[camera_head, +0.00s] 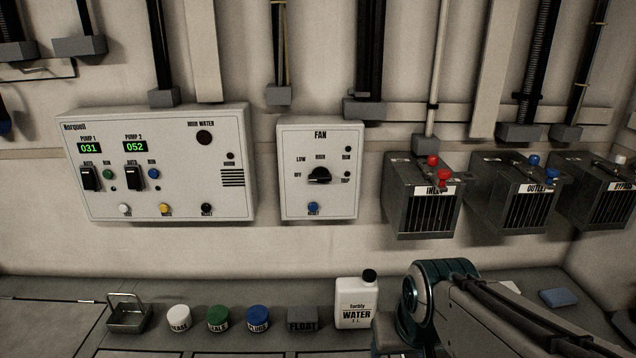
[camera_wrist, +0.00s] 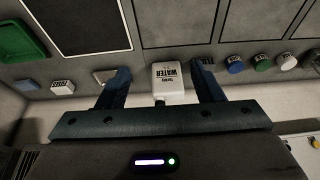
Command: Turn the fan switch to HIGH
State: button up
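The fan box (camera_head: 291,205) is a pale panel on the wall, marked FAN, in the middle of the head view. Its black rotary switch (camera_head: 319,176) sits at the centre, with OFF at its left, LOW at upper left and HIGH above. The knob's grip lies nearly level, seemingly along the OFF side; its exact pointing is too small to tell. My gripper (camera_wrist: 163,72) shows in the wrist view with its two dark fingers wide apart and nothing between them touching. The head view shows my arm at lower right, but not the fingers, which are away from the switch.
A blue reset button (camera_head: 313,208) is below the switch. The pump panel (camera_head: 190,190) is left of the fan box, the dark inlet box (camera_head: 424,215) right. A white water bottle (camera_head: 355,303) stands on the counter below; several jars stand left of it.

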jog(key=shift+o, duration=1)
jog(key=w+a+t+b, duration=0.3)
jog(key=w, duration=0.5)
jog(key=w+a+f+n+t+y+b, duration=0.1)
jog(key=w+a+t+b, duration=0.1)
jog(key=w, duration=0.6)
jog(key=shift+w+a+t+b, duration=0.15)
jog(key=shift+a+t+b, duration=0.25)
jog(key=shift+t+b, duration=0.4)
jog(key=m+t+h+b, duration=0.1)
jog(key=t+b, duration=0.8)
jog(key=t, duration=0.3)
send_near(320, 180)
jog(key=p+x, duration=0.1)
jog(key=x, duration=0.8)
jog(key=shift+w+p, duration=0.1)
jog(key=shift+p, duration=0.25)
jog(key=c, duration=1)
